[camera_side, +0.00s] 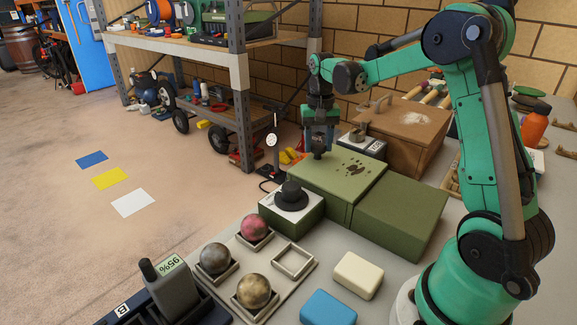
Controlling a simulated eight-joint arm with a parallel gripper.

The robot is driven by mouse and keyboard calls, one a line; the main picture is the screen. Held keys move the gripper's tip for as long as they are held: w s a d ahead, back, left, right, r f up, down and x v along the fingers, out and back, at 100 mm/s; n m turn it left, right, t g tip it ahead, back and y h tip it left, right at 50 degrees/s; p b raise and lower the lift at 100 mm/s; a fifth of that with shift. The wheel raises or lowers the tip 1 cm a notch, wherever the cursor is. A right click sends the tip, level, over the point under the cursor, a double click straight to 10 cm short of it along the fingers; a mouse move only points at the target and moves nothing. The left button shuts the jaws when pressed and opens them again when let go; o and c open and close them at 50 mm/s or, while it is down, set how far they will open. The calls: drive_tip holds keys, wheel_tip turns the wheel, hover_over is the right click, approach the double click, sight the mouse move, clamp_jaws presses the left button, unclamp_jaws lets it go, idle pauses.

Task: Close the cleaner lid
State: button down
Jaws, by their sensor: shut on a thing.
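The green cleaner (400,215) is a long box on the grey bench. Its left section has a flat green top (335,175) with dark smudges, and a seam divides it from the plain right section. Which section is the lid is hard to tell, and I see no opening into the box. My gripper (319,143) points down at the back left edge of the smudged top. It is shut on a small dark knob (319,154), whose base is partly hidden. A green block with a white top and black dial (291,196) stands in front of the cleaner.
A tray (268,302) holds three balls in square holders, with one holder empty. A cream block (358,275) and a blue block (327,308) lie front right. A brown wooden box (400,135) and a small device (362,146) stand behind the cleaner. A grey handset (172,288) is front left.

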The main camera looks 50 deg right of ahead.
drive_tip(key=shift+w, duration=0.25)
drive_tip(key=shift+c, duration=1.7)
unclamp_jaws()
drive_tip(key=shift+r, duration=2.8)
drive_tip(key=shift+s+a+r, duration=0.1)
drive_tip(key=shift+a+r, duration=0.05)
drive_tip(key=shift+a, duration=0.15)
drive_tip(key=s+a+n+t, duration=0.3)
drive_tip(key=s+a+n, duration=0.1)
drive_tip(key=a, duration=0.4)
drive_tip(key=s+a+f+n+t, duration=0.1)
drive_tip(key=s+a+n+t, duration=0.3)
drive_tip(key=a, duration=0.5)
drive_tip(key=shift+s+f+n, duration=0.15)
drive_tip(key=shift+s+n, duration=0.25)
drive_tip(key=shift+n, duration=0.1)
